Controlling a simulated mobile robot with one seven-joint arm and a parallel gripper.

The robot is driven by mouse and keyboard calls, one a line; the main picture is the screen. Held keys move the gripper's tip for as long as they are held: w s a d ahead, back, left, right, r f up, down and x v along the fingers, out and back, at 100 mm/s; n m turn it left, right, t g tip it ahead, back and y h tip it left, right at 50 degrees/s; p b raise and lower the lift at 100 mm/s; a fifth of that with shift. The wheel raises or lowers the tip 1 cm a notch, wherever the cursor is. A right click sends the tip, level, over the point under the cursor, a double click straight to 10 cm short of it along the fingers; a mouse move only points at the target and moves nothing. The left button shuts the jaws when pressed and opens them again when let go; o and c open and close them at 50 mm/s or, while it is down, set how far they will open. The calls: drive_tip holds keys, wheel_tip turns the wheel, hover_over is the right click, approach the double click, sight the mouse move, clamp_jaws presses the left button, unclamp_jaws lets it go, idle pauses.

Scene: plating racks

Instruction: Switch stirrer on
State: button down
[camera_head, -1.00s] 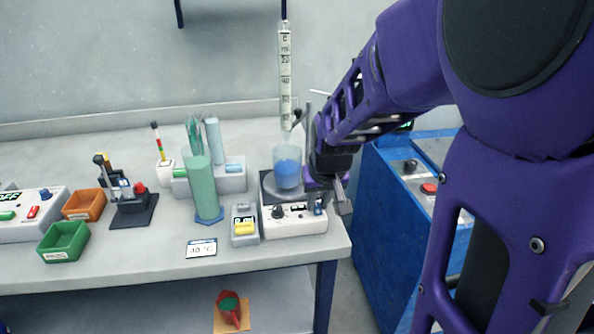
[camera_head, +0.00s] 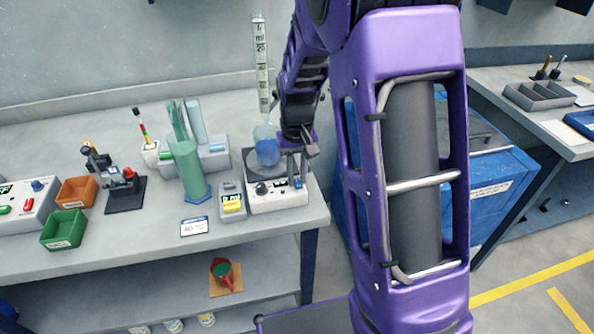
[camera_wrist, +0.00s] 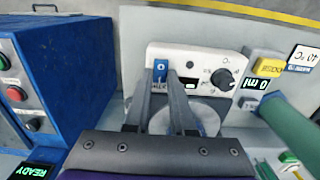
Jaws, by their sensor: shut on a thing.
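The stirrer (camera_head: 262,203) is a white box with a dark top plate at the right end of the bench. It also shows in the wrist view (camera_wrist: 205,62), with a black knob (camera_wrist: 222,78) and a small blue switch (camera_wrist: 160,70) on its front. A beaker of blue liquid (camera_head: 267,151) stands on the plate. My gripper (camera_wrist: 163,75) reaches over the stirrer from its back side. Its fingertips are closed on the blue switch, whose setting I cannot read. In the head view, my gripper (camera_head: 295,170) is at the stirrer's right front corner.
A graduated tube (camera_head: 262,65) stands upright above the beaker. A small box with a yellow button (camera_head: 232,203) and a green cylinder (camera_head: 189,170) stand left of the stirrer. A blue cabinet (camera_head: 500,190) stands right of the bench, with a gap between.

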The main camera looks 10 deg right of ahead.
sight(297, 182)
drive_tip(key=c, duration=0.8)
unclamp_jaws()
drive_tip(key=shift+o, duration=0.2)
wheel_tip(297, 182, up, 17)
drive_tip(key=shift+r+p, duration=0.2)
drive_tip(key=shift+p, duration=0.15)
drive_tip(key=shift+w, duration=0.1)
